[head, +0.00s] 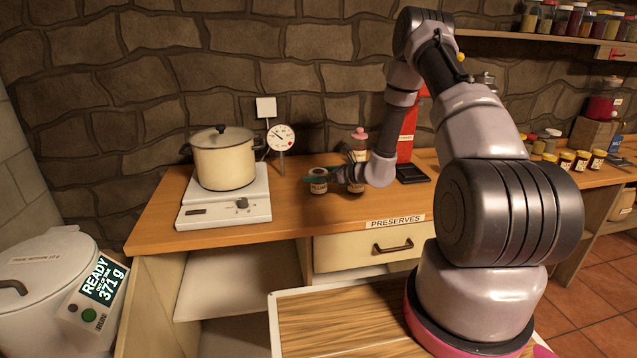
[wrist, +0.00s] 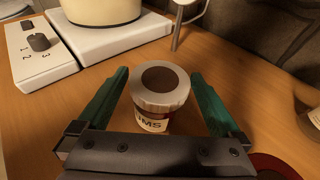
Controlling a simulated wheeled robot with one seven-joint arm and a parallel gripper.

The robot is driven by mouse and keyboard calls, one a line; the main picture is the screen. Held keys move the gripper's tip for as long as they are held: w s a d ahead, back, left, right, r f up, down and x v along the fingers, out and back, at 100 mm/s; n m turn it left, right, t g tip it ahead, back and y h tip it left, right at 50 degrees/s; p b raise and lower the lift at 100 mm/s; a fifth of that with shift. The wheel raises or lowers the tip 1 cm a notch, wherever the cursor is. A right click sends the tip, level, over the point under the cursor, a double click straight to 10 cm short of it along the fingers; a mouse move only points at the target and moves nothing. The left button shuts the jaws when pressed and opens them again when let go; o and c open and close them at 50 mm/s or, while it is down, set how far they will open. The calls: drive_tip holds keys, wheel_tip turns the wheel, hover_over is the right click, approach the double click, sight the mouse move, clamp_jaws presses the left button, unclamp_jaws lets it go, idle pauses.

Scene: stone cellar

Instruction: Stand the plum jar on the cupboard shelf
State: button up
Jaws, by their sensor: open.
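The plum jar (head: 318,186) stands upright on the wooden counter, right of the scale-like white hotplate. In the wrist view the jar (wrist: 160,88) has a pale lid with a dark round centre and a label ending in "UMS". My gripper (head: 322,179) is open, its teal fingers on either side of the jar. In the wrist view my gripper (wrist: 157,80) shows a gap between each finger and the jar. The open cupboard below the counter has a pale shelf (head: 215,285) whose visible part is bare.
A cream pot (head: 223,157) sits on the hotplate (head: 225,205). A dial gauge (head: 281,138) stands beside it. A closed drawer (head: 370,248) is marked "PRESERVES". A white bin (head: 50,290) reads "READY".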

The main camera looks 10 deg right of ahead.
drive_tip(key=shift+c, duration=0.3)
drive_tip(key=shift+r, duration=0.1)
clamp_jaws()
